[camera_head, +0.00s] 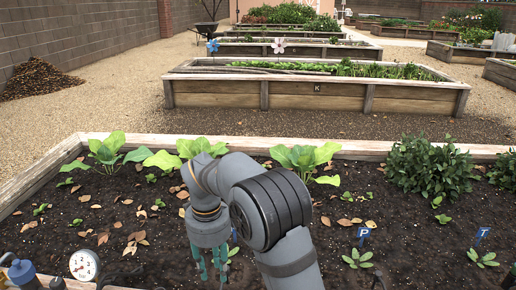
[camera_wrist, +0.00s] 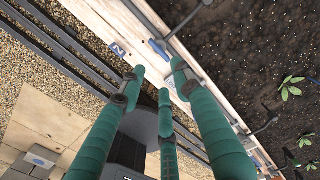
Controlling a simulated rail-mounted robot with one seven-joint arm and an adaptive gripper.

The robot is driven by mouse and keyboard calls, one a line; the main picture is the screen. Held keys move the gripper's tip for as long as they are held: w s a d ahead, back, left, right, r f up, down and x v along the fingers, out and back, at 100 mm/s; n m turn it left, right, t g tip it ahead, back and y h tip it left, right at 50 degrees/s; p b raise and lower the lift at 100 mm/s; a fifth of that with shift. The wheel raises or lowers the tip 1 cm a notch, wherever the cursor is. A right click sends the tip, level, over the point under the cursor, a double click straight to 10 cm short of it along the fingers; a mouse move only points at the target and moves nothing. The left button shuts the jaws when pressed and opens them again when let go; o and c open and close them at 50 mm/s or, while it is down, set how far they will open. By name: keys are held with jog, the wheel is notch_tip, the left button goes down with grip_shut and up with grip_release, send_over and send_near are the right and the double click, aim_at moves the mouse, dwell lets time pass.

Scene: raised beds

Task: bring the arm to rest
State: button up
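My arm reaches over the near raised bed (camera_head: 335,150) in the head view, with its wrist bent downward. Beyond the fingertips lies a pale wooden board (camera_wrist: 150,52) with a blue tag marked N (camera_wrist: 118,50).
Leafy plants (camera_head: 305,158) and a dense bush (camera_head: 430,168) grow along the bed's far side. Blue markers P (camera_head: 363,233) and T (camera_head: 482,233) stand in the soil. A round gauge (camera_head: 84,265) is at lower left. Dark rails (camera_wrist: 60,45) cross gravel in the wrist view.

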notch_tip(320, 180, down, 11)
jog(key=shift+r, duration=0.1)
dwell(0.3)
